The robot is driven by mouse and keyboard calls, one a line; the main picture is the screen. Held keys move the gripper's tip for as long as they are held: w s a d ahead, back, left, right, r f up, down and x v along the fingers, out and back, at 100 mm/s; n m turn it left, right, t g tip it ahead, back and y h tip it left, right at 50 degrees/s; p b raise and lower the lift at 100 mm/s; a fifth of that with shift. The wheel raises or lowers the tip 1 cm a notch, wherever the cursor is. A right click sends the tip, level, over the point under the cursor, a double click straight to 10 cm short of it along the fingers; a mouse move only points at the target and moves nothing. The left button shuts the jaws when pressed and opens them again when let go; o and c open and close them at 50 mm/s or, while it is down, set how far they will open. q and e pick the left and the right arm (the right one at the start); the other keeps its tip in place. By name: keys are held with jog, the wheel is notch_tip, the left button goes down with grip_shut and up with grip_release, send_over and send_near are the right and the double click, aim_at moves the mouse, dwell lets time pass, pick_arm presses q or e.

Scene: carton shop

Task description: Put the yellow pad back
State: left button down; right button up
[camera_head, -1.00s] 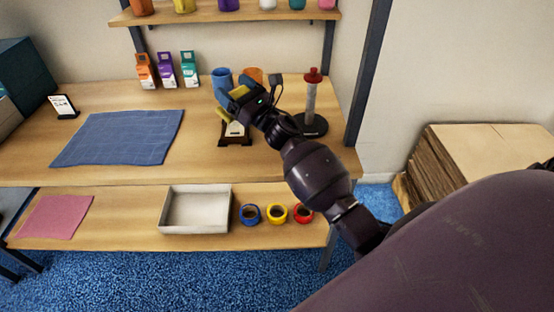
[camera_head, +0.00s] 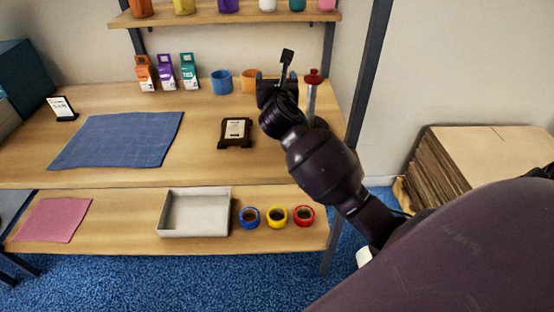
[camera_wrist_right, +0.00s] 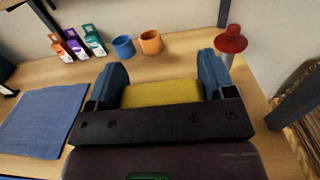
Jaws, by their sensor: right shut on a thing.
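The yellow pad (camera_wrist_right: 162,93) shows in the right wrist view, held between the two blue fingers of my right gripper (camera_wrist_right: 162,80). In the head view my right gripper (camera_head: 275,86) is at the back right of the table, in front of the orange cup and beside the red-topped post; its own body hides the pad there. A small dark stand with a pale label (camera_head: 235,131) sits on the table to the left of the gripper, with nothing on it. My left gripper is not in view.
A blue cup (camera_head: 222,82), orange cup (camera_head: 249,80) and cartons (camera_head: 167,72) stand along the back. The red-topped post (camera_head: 312,78) is close to my right gripper. A blue mat (camera_head: 118,139) lies at left. A white tray (camera_head: 194,211) and tape rolls (camera_head: 277,216) are on the lower shelf.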

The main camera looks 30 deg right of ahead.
notch_tip(320, 180, down, 20)
jog(key=b, duration=0.6)
jog(key=shift+d+r, duration=0.1)
jog(key=shift+r, duration=0.05)
jog(key=shift+f, duration=0.2)
jog(key=shift+r, duration=0.1)
jog(key=o, duration=0.8)
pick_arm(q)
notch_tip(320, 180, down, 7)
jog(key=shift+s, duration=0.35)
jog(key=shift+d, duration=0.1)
